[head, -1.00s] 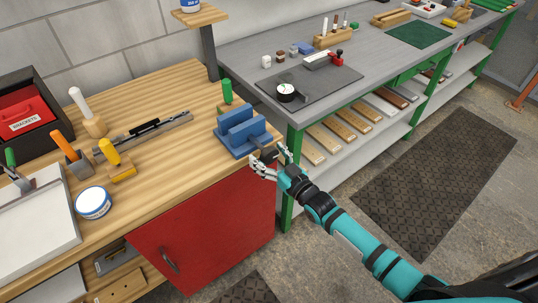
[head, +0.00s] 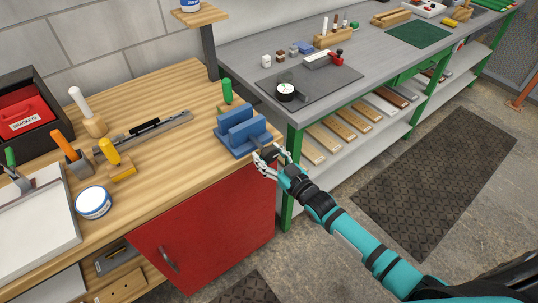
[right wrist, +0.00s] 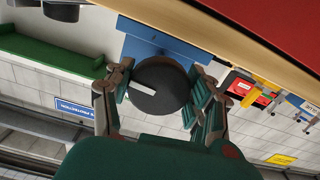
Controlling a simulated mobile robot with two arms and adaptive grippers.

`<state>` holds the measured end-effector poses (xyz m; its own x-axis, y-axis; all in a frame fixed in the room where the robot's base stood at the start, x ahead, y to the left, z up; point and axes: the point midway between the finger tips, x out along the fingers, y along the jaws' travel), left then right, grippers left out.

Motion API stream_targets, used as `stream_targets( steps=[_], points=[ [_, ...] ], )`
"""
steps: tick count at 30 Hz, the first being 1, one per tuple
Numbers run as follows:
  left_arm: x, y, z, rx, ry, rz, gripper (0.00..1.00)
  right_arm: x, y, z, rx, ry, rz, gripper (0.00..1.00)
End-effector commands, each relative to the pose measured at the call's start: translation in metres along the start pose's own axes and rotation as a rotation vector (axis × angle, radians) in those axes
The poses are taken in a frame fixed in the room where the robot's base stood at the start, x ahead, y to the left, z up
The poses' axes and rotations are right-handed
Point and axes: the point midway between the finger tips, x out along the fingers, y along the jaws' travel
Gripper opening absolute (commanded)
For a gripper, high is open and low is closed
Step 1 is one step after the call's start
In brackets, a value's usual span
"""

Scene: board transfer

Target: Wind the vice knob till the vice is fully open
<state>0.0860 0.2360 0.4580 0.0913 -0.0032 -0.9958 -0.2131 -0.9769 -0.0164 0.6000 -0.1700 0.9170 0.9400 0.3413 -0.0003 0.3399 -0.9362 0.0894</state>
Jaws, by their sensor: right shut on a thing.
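The blue vice (head: 243,131) stands on the front right corner of the wooden bench, with a gap between its two upright jaws. My left gripper is not in view.
The wooden bench (head: 165,165) has a red cabinet door (head: 205,235) below the vice. A green-handled tool (head: 227,92) stands just behind the vice. A grey table (head: 360,75) with a dial gauge (head: 286,91) is to the right. Floor in front is clear.

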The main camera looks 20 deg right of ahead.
Motion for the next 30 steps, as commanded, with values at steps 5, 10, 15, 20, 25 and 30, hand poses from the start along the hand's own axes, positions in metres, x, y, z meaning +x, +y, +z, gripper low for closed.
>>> stream_targets(
  steps=[5,10,15,20,25,30],
  points=[
    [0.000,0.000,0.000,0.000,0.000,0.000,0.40,0.000,0.000,0.000,-0.127,0.000,0.000,0.23],
    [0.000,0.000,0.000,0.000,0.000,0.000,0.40,0.000,0.001,0.000,-0.286,0.000,0.000,0.23],
    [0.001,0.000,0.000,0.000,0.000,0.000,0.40,0.000,0.001,0.000,-0.447,0.000,0.000,0.23],
    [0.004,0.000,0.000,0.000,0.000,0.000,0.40,0.000,0.001,0.000,-0.600,0.001,0.000,0.23],
    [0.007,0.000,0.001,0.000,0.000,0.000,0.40,0.000,0.002,0.000,-0.761,0.001,0.000,0.23],
    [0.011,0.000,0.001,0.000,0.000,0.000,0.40,0.000,0.002,0.001,-0.924,-0.001,0.000,0.23]
  ],
)
